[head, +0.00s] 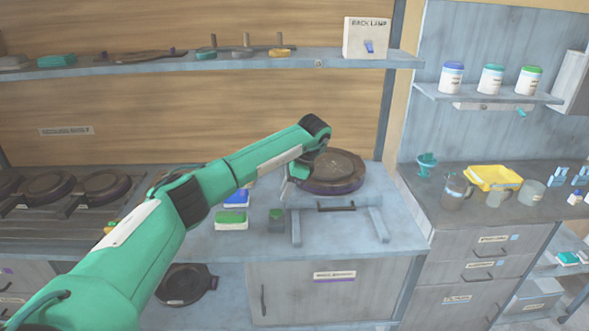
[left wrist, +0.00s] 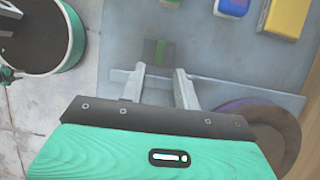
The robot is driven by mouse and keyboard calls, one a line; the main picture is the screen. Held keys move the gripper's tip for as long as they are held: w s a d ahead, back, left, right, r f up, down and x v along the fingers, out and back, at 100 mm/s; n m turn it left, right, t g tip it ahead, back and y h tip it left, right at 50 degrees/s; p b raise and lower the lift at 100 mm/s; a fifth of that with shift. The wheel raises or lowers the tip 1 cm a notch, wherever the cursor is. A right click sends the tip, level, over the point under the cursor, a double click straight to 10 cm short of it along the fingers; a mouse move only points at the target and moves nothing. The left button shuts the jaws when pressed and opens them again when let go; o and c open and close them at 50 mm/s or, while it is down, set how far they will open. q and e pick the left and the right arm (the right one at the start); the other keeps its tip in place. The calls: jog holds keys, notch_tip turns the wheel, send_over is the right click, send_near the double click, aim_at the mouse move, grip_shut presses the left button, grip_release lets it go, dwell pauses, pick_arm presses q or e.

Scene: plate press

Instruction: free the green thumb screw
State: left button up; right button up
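A small green piece (head: 276,213) sits on a dark block at the front of the bench; it looks like the green thumb screw, but is too small to be sure. In the left wrist view a green patch (left wrist: 158,50) shows just beyond my fingertips. My left gripper (left wrist: 160,72) is open and empty, its two pale fingers apart, with a visible gap to the green patch. The round dark plate press (head: 332,168) stands right of the green piece. My right gripper is not in view.
A green-and-white box (head: 231,220) and a blue box (head: 238,198) lie left of the green piece. A handle (head: 336,207) and two grey rails (head: 378,225) are in front of the press. Round dark plates (head: 48,187) lie on the left rack.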

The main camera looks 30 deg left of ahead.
pick_arm(q)
jog(key=v, duration=0.6)
jog(key=shift+r+p, duration=0.35)
jog(key=shift+r, duration=0.05)
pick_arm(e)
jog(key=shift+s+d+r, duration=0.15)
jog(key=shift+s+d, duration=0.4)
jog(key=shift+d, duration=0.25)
pick_arm(q)
jog(key=shift+w+d, duration=0.1)
jog(key=shift+d, duration=0.05)
